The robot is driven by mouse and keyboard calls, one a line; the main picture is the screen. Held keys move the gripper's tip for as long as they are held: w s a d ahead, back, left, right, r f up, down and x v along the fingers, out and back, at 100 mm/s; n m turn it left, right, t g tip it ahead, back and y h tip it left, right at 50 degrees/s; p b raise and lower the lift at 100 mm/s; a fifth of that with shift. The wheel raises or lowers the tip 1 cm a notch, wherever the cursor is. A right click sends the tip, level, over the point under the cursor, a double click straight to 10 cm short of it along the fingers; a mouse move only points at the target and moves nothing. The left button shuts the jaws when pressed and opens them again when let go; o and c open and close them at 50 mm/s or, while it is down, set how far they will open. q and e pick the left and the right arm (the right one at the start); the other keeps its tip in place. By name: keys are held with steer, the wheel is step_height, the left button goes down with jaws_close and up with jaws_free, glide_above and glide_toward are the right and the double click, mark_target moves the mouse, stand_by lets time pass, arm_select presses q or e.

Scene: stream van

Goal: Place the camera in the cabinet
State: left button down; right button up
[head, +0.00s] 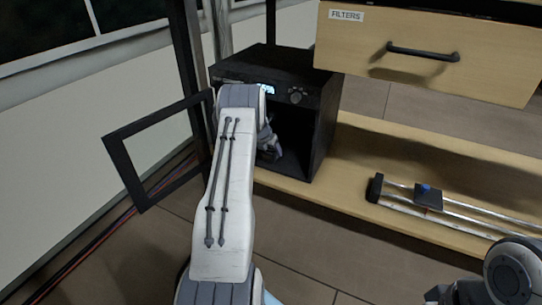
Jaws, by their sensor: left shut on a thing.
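The black cabinet (325,125) is a small box with a display and a knob on its top front. Its framed door (124,164) stands swung open to the left, and the front is open. My left arm reaches to this opening. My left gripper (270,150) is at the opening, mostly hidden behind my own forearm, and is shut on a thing. I take that to be the camera, but its shape is hidden by the arm and the dark interior. My right gripper is out of view; only part of my right arm shows at the bottom right.
A wooden drawer (350,45) labelled FILTERS, with a black handle, overhangs to the right of the cabinet. A dark upright post stands just left of the cabinet.

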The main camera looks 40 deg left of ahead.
mark_target(267, 156)
arm_select(q)
steer(key=shift+r, duration=0.15)
jaws_free()
steer(key=shift+f, duration=0.2)
steer(key=shift+r+p, duration=0.3)
steer(key=shift+r, duration=0.05)
steer(key=p+v, duration=0.4)
steer(key=v, duration=0.2)
steer(key=shift+s+r, duration=0.15)
steer(key=shift+r, duration=0.05)
steer(key=shift+s+d+r, duration=0.1)
steer(key=shift+s+r, duration=0.15)
steer(key=shift+f, duration=0.1)
